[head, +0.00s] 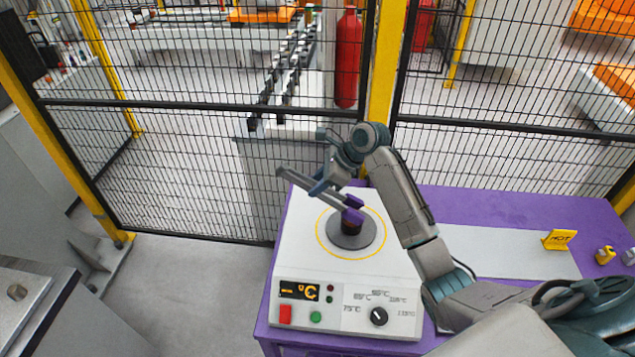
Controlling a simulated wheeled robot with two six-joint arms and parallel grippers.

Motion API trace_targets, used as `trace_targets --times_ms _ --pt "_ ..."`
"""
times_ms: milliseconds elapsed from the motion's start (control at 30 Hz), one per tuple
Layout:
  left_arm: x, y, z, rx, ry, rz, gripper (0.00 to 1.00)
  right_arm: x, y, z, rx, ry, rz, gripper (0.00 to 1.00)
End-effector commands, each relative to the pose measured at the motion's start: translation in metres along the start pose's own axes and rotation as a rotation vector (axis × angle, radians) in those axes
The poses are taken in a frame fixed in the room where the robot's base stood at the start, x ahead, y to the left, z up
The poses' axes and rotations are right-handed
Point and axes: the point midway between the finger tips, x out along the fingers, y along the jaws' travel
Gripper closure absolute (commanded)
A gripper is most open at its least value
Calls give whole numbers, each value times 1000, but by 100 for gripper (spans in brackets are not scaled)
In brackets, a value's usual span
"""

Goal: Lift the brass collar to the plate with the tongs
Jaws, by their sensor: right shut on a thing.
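My right gripper (322,186) is shut on the grey tongs (298,182), above the white heater. The tongs slope down to the right and end in purple tips (353,209). The tips are at a small dark reddish-brown piece (350,227), seemingly the collar, on the round dark disc (353,239) of the heater. The tips partly cover this piece, and I cannot tell whether they grip it. A pale flat plate (505,250) lies on the purple bench to the right, with a yellow HOT sign (559,240) on it. My left gripper is out of view.
The heater (300,250) has a front panel with a display, red and green buttons and a dial. A small yellow piece (605,255) and a grey piece (629,257) stand at the bench's right end. A mesh fence (190,170) with yellow posts runs behind the bench (470,203).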

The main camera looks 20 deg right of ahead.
Motion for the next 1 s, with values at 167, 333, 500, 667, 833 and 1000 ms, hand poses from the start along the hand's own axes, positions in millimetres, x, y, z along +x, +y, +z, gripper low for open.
trace_targets --times_ms 167,333,500,667,833,1000 --pt "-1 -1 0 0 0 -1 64 -8 -1 6 -2 -1 -2 96" --pt "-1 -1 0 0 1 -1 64 -24 -2 18 -3 -1 -3 96" --pt "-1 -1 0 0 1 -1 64 -40 -3 31 -3 -1 -3 96" --pt "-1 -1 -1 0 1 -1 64 -56 -4 43 -3 -2 -3 96" --pt "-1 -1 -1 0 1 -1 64 -72 -5 55 -3 -2 -3 96" --pt "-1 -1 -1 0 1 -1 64 -88 -6 67 -3 -2 -4 96"
